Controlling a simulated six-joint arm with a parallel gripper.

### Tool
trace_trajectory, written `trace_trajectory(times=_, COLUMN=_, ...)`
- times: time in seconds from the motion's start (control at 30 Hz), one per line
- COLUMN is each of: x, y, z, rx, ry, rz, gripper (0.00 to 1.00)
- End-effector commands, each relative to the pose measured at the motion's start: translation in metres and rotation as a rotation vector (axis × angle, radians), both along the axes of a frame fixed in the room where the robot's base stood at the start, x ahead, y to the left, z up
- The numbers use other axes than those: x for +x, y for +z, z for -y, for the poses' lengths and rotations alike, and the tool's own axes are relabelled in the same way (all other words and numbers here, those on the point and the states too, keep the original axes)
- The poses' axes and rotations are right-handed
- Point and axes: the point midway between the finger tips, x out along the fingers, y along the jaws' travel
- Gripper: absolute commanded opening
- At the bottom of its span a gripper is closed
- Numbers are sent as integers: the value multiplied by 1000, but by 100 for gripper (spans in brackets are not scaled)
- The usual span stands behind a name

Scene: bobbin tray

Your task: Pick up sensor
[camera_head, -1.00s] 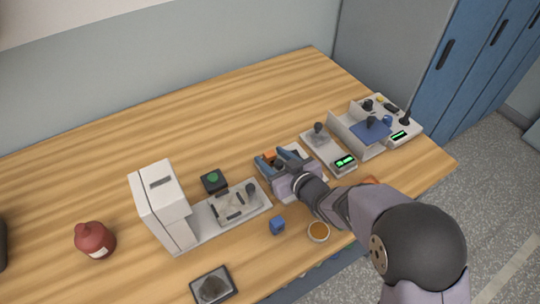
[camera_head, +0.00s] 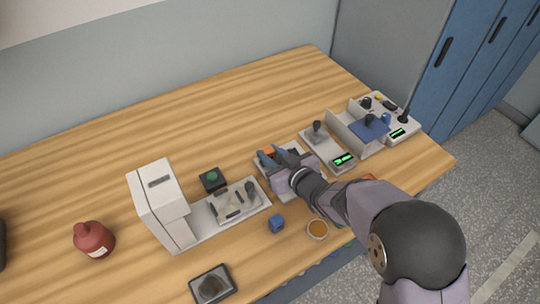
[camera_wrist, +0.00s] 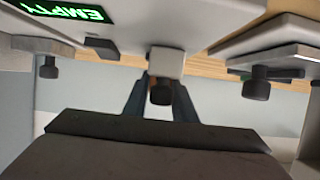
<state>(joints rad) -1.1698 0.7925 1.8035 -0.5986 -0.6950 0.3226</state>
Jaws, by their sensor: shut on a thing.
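My gripper (camera_head: 274,155) is over the light tray (camera_head: 262,166) in the middle of the row of stations. Its two blue fingers (camera_wrist: 160,101) are close together in the wrist view, with a small black round piece (camera_wrist: 161,92) between them, below a pale block (camera_wrist: 167,62). I take the black piece to be part of the sensor, but its outline is mostly hidden. In the head view the fingers and wrist cover the held thing. I cannot tell whether it is clear of the tray.
A station with a green display (camera_head: 344,160) and a station with a blue plate (camera_head: 369,130) stand to the right. The back of the table is clear.

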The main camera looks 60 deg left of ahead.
Motion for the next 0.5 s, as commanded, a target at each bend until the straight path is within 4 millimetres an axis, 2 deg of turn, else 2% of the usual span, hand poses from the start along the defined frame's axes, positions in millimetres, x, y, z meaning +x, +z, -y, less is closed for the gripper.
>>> trace_trajectory(times=0.5, x=0, y=78, z=0, rx=2, ry=0, rz=2, gripper=0)
